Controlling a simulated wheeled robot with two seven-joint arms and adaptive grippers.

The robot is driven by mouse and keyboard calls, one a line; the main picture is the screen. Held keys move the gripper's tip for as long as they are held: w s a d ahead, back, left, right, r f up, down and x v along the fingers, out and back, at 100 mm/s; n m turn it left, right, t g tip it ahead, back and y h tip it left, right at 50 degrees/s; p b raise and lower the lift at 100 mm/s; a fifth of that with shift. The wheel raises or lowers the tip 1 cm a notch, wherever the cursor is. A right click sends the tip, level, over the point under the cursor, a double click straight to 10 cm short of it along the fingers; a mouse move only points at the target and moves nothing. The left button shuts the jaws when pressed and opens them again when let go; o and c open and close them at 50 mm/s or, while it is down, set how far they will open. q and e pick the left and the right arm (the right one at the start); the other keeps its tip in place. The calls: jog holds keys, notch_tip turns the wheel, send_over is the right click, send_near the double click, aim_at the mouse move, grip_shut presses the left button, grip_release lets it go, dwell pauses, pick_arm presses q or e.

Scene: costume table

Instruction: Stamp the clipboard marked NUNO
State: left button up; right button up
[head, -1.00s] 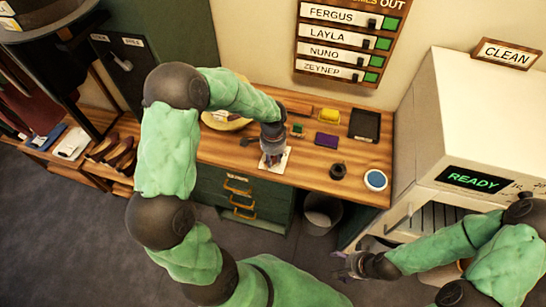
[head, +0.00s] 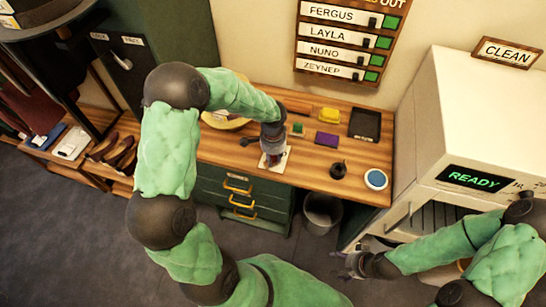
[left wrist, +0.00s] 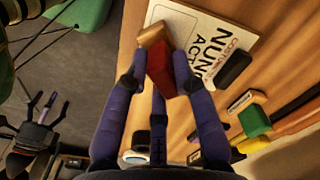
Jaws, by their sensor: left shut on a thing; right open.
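The clipboard (head: 279,165) lies on the wooden counter, mostly under my left gripper in the head view. In the left wrist view, its white sheet (left wrist: 224,22) shows large NUNO lettering, with a black clip (left wrist: 233,70) on one edge. My left gripper (head: 270,155) is above the clipboard. In the wrist view, its fingers (left wrist: 160,68) are shut on a red block (left wrist: 161,75) with a tan end (left wrist: 153,35), which looks like a stamp. The tan end overlaps the sheet's edge; I cannot tell whether it touches. My right gripper (head: 350,263) is open and empty by the white machine.
Right of the clipboard are a green block (head: 298,130), a purple pad (head: 326,140), a yellow block (head: 329,115), a black tray (head: 364,124), a small dark object (head: 338,171) and a round blue-topped item (head: 375,179). The white machine (head: 470,125) bounds the right side.

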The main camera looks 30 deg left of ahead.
dwell(0.4)
pick_arm(q)
jog(key=shift+r+p, duration=2.6)
jog(key=shift+r, duration=0.9)
